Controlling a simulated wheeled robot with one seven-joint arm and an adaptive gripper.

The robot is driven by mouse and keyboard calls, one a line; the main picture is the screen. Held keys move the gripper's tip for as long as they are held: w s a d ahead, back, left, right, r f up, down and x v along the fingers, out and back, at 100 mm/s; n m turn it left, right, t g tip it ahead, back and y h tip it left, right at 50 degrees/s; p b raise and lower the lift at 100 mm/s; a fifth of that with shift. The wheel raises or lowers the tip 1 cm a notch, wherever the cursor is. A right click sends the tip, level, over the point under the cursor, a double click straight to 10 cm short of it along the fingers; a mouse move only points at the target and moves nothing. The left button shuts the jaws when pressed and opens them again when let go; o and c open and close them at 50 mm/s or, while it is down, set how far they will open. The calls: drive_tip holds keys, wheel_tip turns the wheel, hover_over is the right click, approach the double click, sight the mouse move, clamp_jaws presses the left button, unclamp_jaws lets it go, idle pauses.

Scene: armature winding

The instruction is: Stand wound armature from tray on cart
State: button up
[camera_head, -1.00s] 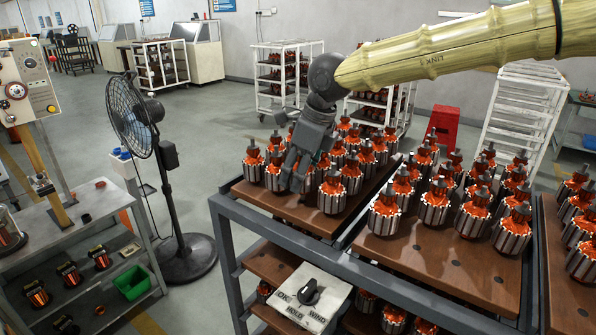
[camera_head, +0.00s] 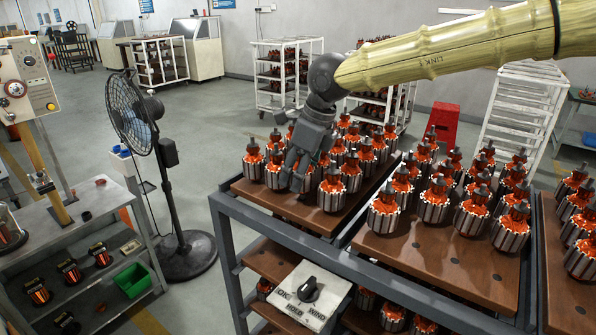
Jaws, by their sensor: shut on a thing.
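My gripper (camera_head: 297,172) points down among the armatures at the front left of the left brown board (camera_head: 318,224). It is shut on a wound armature, which is mostly hidden behind the fingers and beside its neighbours. Wound armatures with orange windings and silvery ribbed cores stand upright in rows on the cart's boards. One armature (camera_head: 332,190) stands just right of my gripper and another (camera_head: 274,170) just left. The cart (camera_head: 285,238) has a grey frame. I cannot tell whether the gripped armature touches the board.
The middle board (camera_head: 440,268) has bare holes at its front. A sign with a black knob (camera_head: 312,297) hangs on the cart's front. A black fan (camera_head: 140,125) and a bench with a green bin (camera_head: 133,280) stand left. Free floor lies between the fan and the cart.

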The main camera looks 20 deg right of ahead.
drive_tip(key=shift+f, duration=1)
idle(1.7)
drive_tip(key=o, duration=1.7)
drive_tip(key=shift+a, duration=0.1)
drive_tip(key=v, duration=1.2)
drive_tip(key=shift+s, duration=0.15)
drive_tip(key=v, duration=1.2)
drive_tip(key=shift+s, duration=0.1)
drive_tip(key=shift+f, duration=0.1)
drive_tip(key=x, duration=1.4)
drive_tip(key=shift+f, duration=0.25)
